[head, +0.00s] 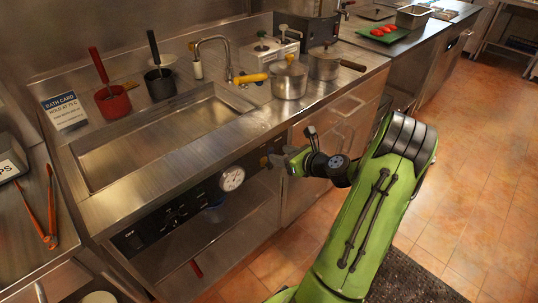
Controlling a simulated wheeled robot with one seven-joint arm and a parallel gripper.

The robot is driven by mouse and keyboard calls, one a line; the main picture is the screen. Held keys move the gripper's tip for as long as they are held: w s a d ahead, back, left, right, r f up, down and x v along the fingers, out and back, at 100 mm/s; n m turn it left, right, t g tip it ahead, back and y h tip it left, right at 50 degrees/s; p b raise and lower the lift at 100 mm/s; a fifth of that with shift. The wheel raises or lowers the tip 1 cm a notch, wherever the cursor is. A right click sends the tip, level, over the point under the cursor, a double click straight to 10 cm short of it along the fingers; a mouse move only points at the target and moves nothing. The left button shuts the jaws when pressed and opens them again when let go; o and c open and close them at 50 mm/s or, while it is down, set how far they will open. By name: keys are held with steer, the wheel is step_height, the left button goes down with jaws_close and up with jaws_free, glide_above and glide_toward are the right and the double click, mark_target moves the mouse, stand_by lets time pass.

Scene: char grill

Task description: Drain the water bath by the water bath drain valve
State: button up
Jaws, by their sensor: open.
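The water bath (215,123) is a rectangular steel basin sunk into the counter at left. A round dial gauge (231,178) sits on its front panel. A yellow handle (250,78) lies at the bath's back right corner. A small red handle-like piece (196,268) shows in the open space under the bath. I cannot tell which of these, if either, belongs to the drain valve. My gripper (288,158) is open in front of the counter, right of the gauge, with nothing visible between its fingers. It overlaps the panel's right end in the picture; contact is unclear.
A red pot (113,103), a black pot (160,85) and a card (64,112) stand behind the bath. Two lidded steel pots (289,79) (324,63) stand right of it. Tongs (48,207) lie at far left. The tiled floor (470,150) at right is clear.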

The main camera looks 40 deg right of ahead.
mark_target(271, 151)
steer(key=b+x, duration=0.1)
steer(key=x, duration=0.5)
steer(key=shift+f, duration=0.15)
jaws_close()
